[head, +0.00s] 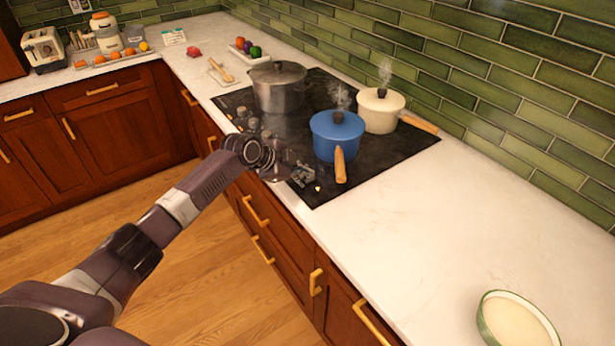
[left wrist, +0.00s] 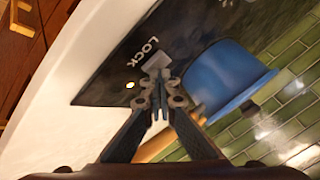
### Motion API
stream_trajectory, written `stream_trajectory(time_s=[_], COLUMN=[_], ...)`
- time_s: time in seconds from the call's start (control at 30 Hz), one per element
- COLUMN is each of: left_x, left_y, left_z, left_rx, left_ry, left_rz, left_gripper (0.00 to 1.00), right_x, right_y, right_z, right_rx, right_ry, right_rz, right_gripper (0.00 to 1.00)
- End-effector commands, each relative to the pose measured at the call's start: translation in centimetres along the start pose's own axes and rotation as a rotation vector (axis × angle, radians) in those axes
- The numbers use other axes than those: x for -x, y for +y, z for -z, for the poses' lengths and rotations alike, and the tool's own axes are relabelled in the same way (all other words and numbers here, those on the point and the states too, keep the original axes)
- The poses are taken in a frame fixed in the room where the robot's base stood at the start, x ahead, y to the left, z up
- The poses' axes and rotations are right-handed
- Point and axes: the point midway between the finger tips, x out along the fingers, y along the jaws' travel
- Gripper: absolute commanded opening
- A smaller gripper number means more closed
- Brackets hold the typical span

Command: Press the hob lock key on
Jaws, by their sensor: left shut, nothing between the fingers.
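The hob's lock key area shows in the left wrist view as the white word LOCK (left wrist: 143,52) on the black glass, with a small lit yellowish light (left wrist: 130,85) beside it. The same light (head: 318,188) glows near the hob's front corner in the head view. My left gripper (left wrist: 158,72) is shut and empty, its tips over the glass right beside the word LOCK. They hide part of the key area, and I cannot tell whether they touch it. In the head view my left gripper (head: 302,174) is low over the hob's front edge. My right gripper is not in view.
On the black hob (head: 395,148) stand a steel pot (head: 279,90), a blue pan (head: 336,138) with its wooden handle toward the front, and a cream pan (head: 380,112). Steam rises from the pans. Several knobs line the front left. The counter (head: 430,230) to the right is mostly clear.

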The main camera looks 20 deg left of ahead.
Motion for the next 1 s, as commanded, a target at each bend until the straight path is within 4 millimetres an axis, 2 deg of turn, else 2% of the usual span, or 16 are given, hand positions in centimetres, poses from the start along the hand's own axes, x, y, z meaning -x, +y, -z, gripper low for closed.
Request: stream_trajectory(time_s=[0.37, 1.0], left_x=[0.3, 4.4], left_y=[-0.2, -3.2], left_z=[0.2, 3.1], left_rx=[0.000, 0.000], left_ry=[-0.001, -0.001], left_rz=[0.000, 0.001], left_gripper=[0.00, 0.00], right_x=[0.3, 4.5], right_y=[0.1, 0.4], right_z=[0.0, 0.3], right_rx=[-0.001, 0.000], right_ry=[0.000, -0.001], right_rz=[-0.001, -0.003], right_gripper=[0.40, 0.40])
